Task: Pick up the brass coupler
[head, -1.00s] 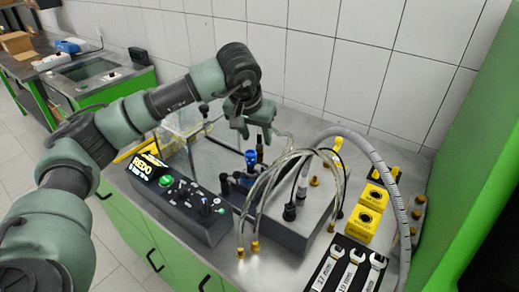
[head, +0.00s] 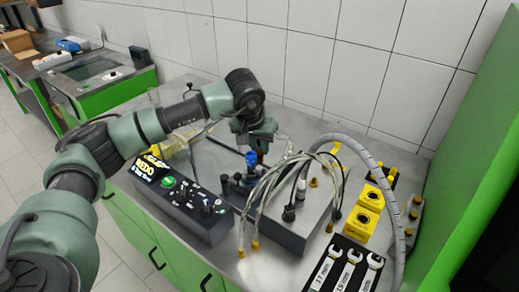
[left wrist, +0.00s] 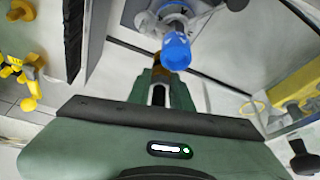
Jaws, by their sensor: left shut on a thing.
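My left gripper (head: 262,147) is low over the bench, just behind the blue-capped valve (head: 251,160). In the left wrist view its fingers (left wrist: 160,88) are shut on a brass-coloured piece, the brass coupler (left wrist: 158,62), which shows just beyond the fingertips. The blue cap (left wrist: 176,52) partly overlaps the coupler in that view. In the head view the gripper and valve mostly hide the coupler. My right gripper is in neither view.
A black control box (head: 183,206) stands in front. Clear hoses with brass ends (head: 255,246) arch over the grey pump block (head: 297,222) to the right. Yellow blocks (head: 364,212) and wrenches (head: 345,268) lie farther right. The rear bench is fairly clear.

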